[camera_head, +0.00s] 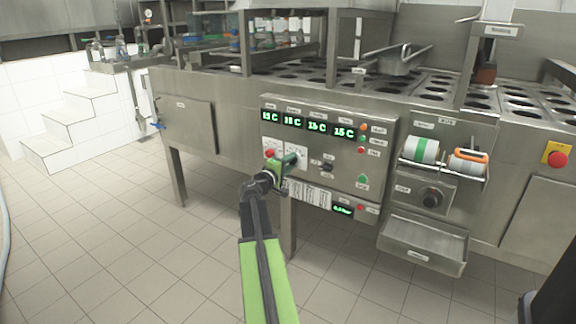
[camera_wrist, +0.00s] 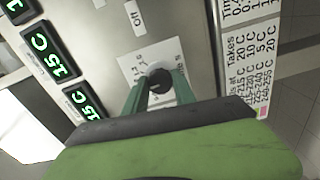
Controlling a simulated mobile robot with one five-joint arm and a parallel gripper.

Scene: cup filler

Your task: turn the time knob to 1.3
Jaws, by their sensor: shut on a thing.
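My gripper (camera_wrist: 155,85) is shut on a black knob (camera_wrist: 160,77) in the wrist view, with its green fingers on either side of it. The knob sits on a white dial plate (camera_wrist: 130,66) with printed marks, partly hidden by the fingers and too small to read. In the head view my gripper (camera_head: 285,163) is at the lower left of the steel control panel (camera_head: 345,183), in front of the white dial plate (camera_head: 297,153). The knob itself is hidden there. I cannot read its setting.
Green displays (camera_head: 317,126) reading about 15 C line the panel's top. A printed table (camera_head: 308,193) is below the gripper. Another black knob (camera_head: 327,166) and a green button (camera_head: 363,179) are to the right. A steel tray (camera_head: 421,246) juts out farther right.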

